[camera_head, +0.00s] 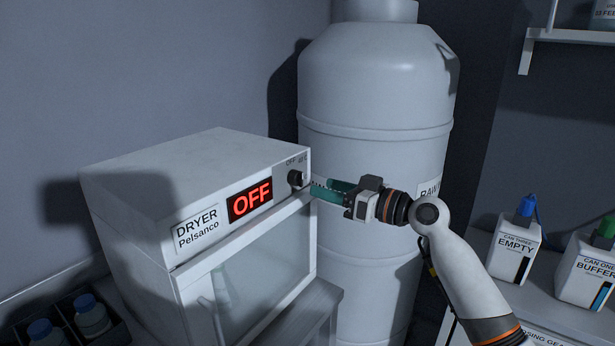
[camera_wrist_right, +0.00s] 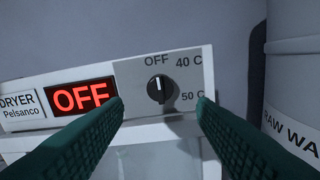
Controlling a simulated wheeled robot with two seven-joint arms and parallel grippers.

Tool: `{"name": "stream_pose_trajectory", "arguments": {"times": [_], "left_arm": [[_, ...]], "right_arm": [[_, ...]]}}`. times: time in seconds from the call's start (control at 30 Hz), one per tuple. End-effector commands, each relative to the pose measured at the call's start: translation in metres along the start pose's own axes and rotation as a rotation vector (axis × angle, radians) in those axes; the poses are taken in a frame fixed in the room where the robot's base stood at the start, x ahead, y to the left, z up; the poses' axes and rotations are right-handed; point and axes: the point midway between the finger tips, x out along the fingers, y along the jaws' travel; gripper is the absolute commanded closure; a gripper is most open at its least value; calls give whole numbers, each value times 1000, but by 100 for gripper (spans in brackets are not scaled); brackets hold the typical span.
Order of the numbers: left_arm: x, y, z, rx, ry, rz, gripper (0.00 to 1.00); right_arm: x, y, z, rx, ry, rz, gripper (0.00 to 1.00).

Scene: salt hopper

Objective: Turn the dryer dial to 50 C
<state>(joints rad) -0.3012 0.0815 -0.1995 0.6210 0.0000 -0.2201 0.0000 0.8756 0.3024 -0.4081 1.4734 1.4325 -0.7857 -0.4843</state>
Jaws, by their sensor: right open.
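The white dryer (camera_head: 190,185) stands at the left of centre in the head view, with a glass front door. Its display (camera_head: 250,201) reads OFF in red; the display also shows in the right wrist view (camera_wrist_right: 83,97). The black dial (camera_wrist_right: 160,89) has its white mark pointing up at OFF, with 40 C and 50 C marked to its right. The dial also shows in the head view (camera_head: 295,178). My right gripper (camera_head: 318,189) is open, its green fingers just in front of the dial, one to each side in the wrist view and not touching it. My left gripper is not in view.
A large white tank (camera_head: 375,90) stands close behind the dryer and my right arm. A shelf at right holds a can marked EMPTY (camera_head: 512,252) and a can marked BUFFER (camera_head: 588,268). Blue-capped bottles (camera_head: 92,318) sit in a dark crate at lower left.

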Motion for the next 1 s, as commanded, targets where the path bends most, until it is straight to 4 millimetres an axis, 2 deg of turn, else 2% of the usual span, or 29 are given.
{"name": "stream_pose_trajectory", "arguments": {"times": [0.1, 0.3, 0.47, 0.7, 0.77, 1.0], "left_arm": [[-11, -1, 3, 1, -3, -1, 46], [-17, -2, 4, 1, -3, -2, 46], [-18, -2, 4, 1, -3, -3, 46], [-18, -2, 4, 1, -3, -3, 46], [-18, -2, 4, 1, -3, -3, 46], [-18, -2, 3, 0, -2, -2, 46]], "right_arm": [[24, 1, 4, 4, -1, 1, 48], [50, 0, 2, 2, -1, -1, 48], [58, -1, 0, 0, -1, -2, 48], [59, -1, 0, 0, -1, -2, 48], [59, -1, 0, 0, -1, -3, 55], [58, -1, 0, 1, -1, -3, 93]]}}
